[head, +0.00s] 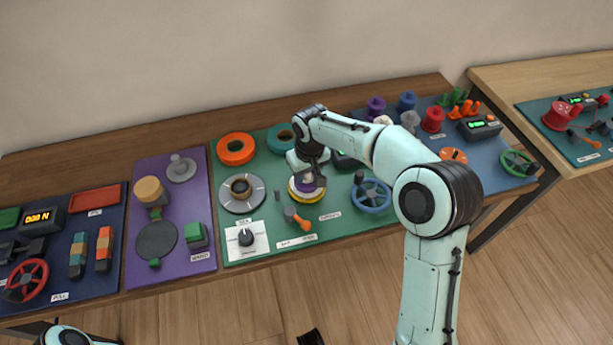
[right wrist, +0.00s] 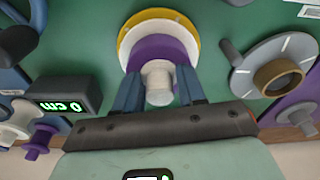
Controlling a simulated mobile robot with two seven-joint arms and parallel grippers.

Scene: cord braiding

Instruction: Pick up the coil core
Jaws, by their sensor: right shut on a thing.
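The coil core appears to be the piece with a pale cylindrical end (right wrist: 158,82) and a purple disc (right wrist: 160,50) behind it. It sits against a white and yellow round base (right wrist: 130,40), which also shows in the head view (head: 293,192). My right gripper (right wrist: 158,95) has its two blue-grey fingers on either side of the pale end and is shut on it. In the head view my right gripper (head: 314,176) reaches down over the stack and hides part of it. I cannot see a gap below the piece.
A grey dial with a brown ring (head: 241,190) is left of the stack. A blue handwheel (head: 371,196) is to its right, and an orange-tipped lever (head: 298,219) stands in front. Orange (head: 236,149) and teal (head: 281,138) rings lie behind.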

